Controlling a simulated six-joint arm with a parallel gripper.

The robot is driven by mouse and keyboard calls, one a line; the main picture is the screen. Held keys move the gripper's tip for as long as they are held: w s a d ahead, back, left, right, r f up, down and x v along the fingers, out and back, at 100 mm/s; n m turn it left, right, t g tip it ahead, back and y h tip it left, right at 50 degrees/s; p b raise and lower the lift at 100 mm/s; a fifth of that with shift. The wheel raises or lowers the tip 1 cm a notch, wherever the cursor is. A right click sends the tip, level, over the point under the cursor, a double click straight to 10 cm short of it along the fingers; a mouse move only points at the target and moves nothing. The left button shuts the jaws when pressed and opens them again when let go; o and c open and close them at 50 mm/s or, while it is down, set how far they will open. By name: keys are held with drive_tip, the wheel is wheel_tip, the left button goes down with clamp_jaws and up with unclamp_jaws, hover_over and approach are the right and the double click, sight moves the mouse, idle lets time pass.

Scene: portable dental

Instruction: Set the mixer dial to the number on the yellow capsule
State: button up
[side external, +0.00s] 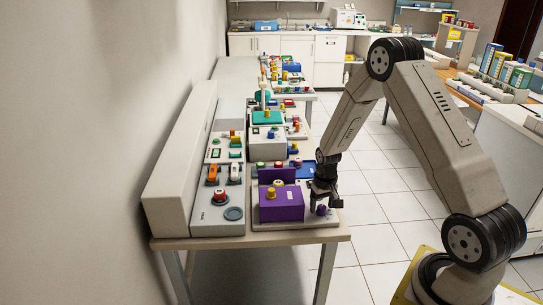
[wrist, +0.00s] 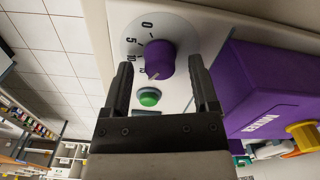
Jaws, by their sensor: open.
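The mixer is a purple box (side external: 281,204) on a light base at the near end of the bench. A yellow capsule (side external: 271,193) stands on top of it; in the wrist view the yellow piece (wrist: 303,135) shows at the right edge, and no number on it is readable. The dial also shows below my gripper (side external: 321,209).
A green button (wrist: 149,97) sits beside the dial, between my fingers. A grey device with a red-topped knob (side external: 219,194) stands left of the mixer. Several other devices crowd the bench behind. The bench's front edge (side external: 250,241) is close; floor lies to the right.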

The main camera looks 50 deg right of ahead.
sight(322, 207)
drive_tip(key=shift+r, duration=3.7)
drive_tip(key=shift+a, duration=0.1)
drive_tip(key=s+a+r+n+t, duration=0.1)
drive_tip(key=s+a+r+n, duration=0.2)
drive_tip(key=a, duration=0.6)
drive_tip(key=s+a+r+n+t, duration=0.1)
drive_tip(key=s+a+r, duration=0.4)
drive_tip(key=a, duration=0.5)
drive_tip(key=shift+s+n+t, duration=0.3)
drive_tip(key=shift+s+n, duration=0.55)
drive_tip(key=shift+n, duration=0.05)
drive_tip(key=shift+c, duration=0.2)
